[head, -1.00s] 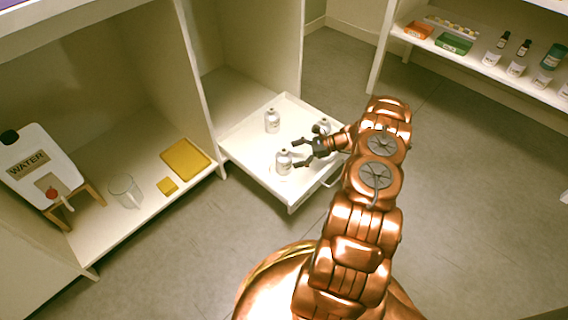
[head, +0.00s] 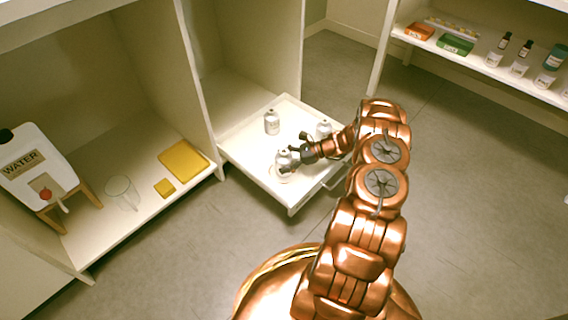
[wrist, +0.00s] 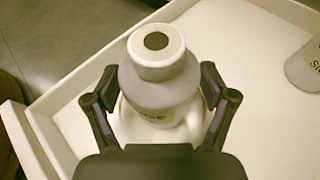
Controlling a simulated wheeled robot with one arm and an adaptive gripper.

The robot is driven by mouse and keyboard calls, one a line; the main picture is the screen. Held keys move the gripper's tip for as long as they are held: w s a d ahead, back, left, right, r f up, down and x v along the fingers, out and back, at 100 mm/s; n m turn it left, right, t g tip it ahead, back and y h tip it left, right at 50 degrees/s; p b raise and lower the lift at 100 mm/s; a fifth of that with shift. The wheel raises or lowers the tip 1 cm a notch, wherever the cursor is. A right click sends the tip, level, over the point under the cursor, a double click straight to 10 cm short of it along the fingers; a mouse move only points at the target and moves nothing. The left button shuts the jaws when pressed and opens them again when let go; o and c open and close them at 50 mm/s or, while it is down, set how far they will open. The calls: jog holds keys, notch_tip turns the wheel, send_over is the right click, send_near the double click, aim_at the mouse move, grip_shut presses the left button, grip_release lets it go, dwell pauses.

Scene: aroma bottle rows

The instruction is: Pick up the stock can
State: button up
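The front can (head: 284,158) is between the fingers of my gripper (head: 294,154). In the wrist view this can (wrist: 158,85) has a white cap with a dark round centre; its label is mostly hidden and I cannot read it surely. My gripper (wrist: 163,92) is open around it, with a finger on each side and slight gaps. A second can (head: 272,122) stands at the back; it shows in the wrist view (wrist: 304,68), its label beginning with "S".
A left shelf holds a water dispenser (head: 35,170), a clear beaker (head: 122,192) and yellow pads (head: 183,160). A right shelf (head: 470,62) holds bottles, jars and boxes. The tray has low walls and a front handle (head: 334,178). Grey floor is clear at right.

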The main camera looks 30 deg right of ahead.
jog(key=c, duration=1.3)
jog(key=shift+r, duration=0.1)
